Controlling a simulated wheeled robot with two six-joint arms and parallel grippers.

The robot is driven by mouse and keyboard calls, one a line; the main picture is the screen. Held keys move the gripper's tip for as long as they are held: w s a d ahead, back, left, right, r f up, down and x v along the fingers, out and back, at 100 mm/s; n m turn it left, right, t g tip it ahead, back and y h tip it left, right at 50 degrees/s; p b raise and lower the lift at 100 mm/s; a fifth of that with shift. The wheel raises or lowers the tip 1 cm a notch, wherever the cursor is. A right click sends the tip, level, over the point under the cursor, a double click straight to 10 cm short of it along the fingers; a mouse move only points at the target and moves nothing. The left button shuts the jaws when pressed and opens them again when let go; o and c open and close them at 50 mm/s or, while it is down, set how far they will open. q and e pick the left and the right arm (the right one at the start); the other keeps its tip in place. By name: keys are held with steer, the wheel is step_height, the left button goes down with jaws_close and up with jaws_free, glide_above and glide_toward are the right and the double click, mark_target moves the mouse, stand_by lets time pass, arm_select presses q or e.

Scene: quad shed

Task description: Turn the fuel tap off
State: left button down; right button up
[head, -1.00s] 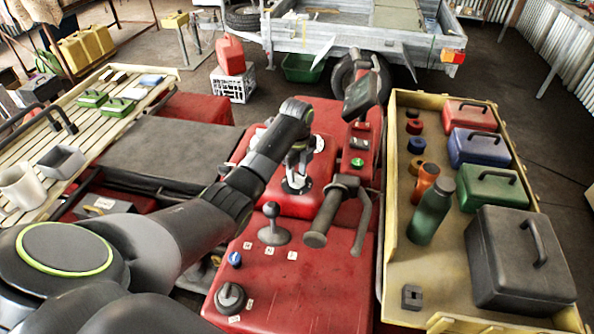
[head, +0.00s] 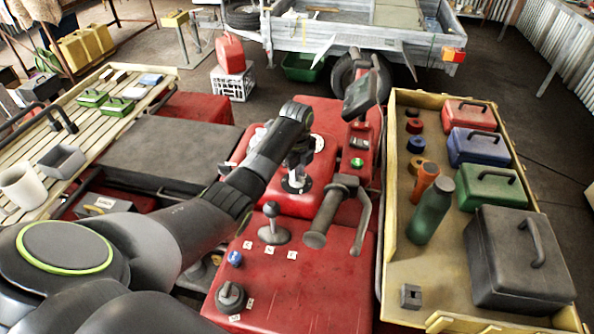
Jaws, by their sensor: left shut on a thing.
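The red quad body (head: 318,275) lies in front of me. A small dark fitting on a white plate (head: 297,186), seemingly the fuel tap, sits on its red tank cover. My left gripper (head: 298,168) reaches down over this fitting and is shut on it. The fingers and wrist hide most of it, so I cannot read its position. My right gripper is out of view.
A handlebar grip with lever (head: 328,218) stands close right of my left gripper. Nearer are a gear lever (head: 271,222), a blue button (head: 235,258) and a black knob (head: 230,296). A yellow tray (head: 395,232) with boxes and a green bottle (head: 432,210) stands at right.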

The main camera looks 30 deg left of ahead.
arm_select(q)
steer(key=shift+r+n+p, duration=0.2)
steer(key=shift+n+p, duration=0.95)
steer(key=shift+n, duration=0.05)
steer(key=shift+f+n+p, duration=0.1)
steer(key=shift+n+p, duration=0.7)
steer(key=shift+n, duration=0.6)
steer(key=shift+f, duration=0.1)
steer(key=c, duration=1.5)
jaws_free()
steer(key=shift+o, duration=0.2)
